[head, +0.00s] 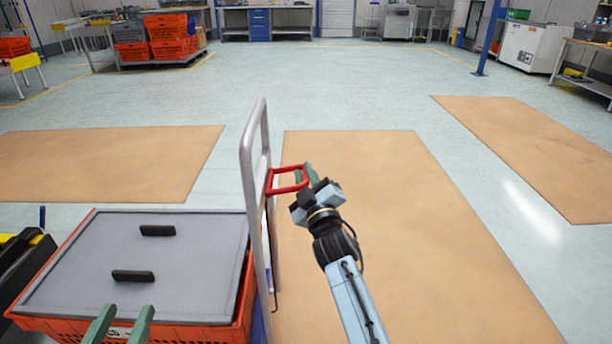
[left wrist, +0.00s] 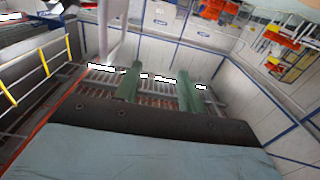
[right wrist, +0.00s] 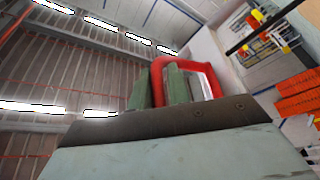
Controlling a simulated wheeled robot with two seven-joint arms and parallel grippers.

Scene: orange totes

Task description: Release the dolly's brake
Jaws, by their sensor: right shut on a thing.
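The dolly's grey tubular handle (head: 247,165) stands upright near the middle of the head view. A red brake lever (head: 287,182), loop-shaped, sticks out from its right side. My right gripper (head: 305,174) has its green fingers at the lever's outer end and is shut on it. In the right wrist view the red lever (right wrist: 206,76) passes around the green fingers (right wrist: 165,88). My left gripper (head: 120,322) is at the bottom of the head view, over the front of the lidded tote. Its green fingers (left wrist: 160,88) stand apart with nothing between them in the left wrist view.
An orange tote (head: 180,333) with a grey lid (head: 190,262) and two black handles is left of the dolly handle. Tan mats (head: 370,200) lie on the floor. Stacked orange totes (head: 170,35) and benches stand far back. The floor between is clear.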

